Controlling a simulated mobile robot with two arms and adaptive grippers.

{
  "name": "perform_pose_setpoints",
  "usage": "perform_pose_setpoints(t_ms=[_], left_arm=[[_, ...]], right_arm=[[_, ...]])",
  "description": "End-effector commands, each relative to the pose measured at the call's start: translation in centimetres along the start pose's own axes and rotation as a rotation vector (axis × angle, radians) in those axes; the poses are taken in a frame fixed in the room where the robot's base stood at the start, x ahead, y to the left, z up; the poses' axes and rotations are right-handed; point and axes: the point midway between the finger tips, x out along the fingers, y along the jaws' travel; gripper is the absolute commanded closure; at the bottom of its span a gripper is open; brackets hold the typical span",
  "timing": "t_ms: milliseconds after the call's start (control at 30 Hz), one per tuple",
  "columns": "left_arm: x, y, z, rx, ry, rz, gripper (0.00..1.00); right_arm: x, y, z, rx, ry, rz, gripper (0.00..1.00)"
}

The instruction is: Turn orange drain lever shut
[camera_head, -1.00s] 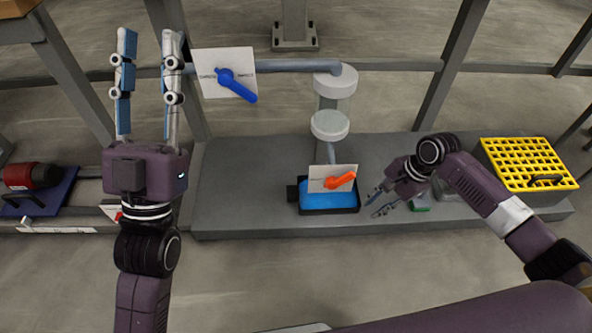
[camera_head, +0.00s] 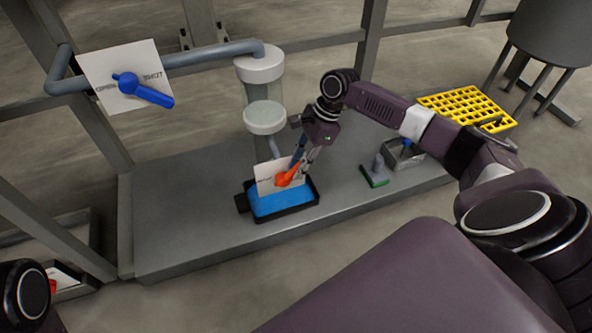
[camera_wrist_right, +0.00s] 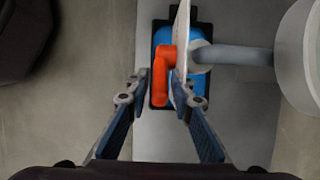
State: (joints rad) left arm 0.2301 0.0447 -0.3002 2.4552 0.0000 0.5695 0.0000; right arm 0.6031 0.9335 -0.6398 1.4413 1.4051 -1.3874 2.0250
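The orange drain lever (camera_head: 288,177) sits on a small white plate (camera_head: 267,180) above a black tray of blue liquid (camera_head: 284,207). My right gripper (camera_head: 300,163) is at the lever's right end in the head view. In the right wrist view the orange lever (camera_wrist_right: 162,72) lies just ahead of and between the spread fingers of the right gripper (camera_wrist_right: 156,92). The fingers are apart and I see no grip on the lever. The white plate (camera_wrist_right: 181,45) shows edge-on, close to the right finger. My left gripper is out of view.
A blue lever (camera_head: 142,90) on a white plate is at the upper left. A clear cylinder (camera_head: 262,93) with pale caps stands behind the tray. A green-based brush (camera_head: 375,178), a grey box (camera_head: 404,155) and a yellow grid (camera_head: 462,108) lie to the right. The platform's left part is clear.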

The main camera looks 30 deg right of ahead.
Motion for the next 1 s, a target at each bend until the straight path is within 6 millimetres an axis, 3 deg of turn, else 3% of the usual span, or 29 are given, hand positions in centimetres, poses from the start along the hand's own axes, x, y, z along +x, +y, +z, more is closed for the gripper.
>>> perform_pose_setpoints(t_ms=[100, 433, 633, 1000], left_arm=[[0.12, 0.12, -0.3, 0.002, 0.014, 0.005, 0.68], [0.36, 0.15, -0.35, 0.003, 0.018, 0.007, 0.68], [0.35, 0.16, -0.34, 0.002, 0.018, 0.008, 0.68], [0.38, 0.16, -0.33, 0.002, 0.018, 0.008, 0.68]], right_arm=[[0.83, -0.01, -0.02, -0.001, 0.0, 0.0, 0.78], [0.93, -0.01, 0.03, -0.001, 0.0, -0.001, 0.78], [0.92, 0.0, 0.02, -0.001, 0.0, -0.001, 1.0], [0.9, 0.01, 0.01, -0.001, 0.0, 0.0, 1.0]])
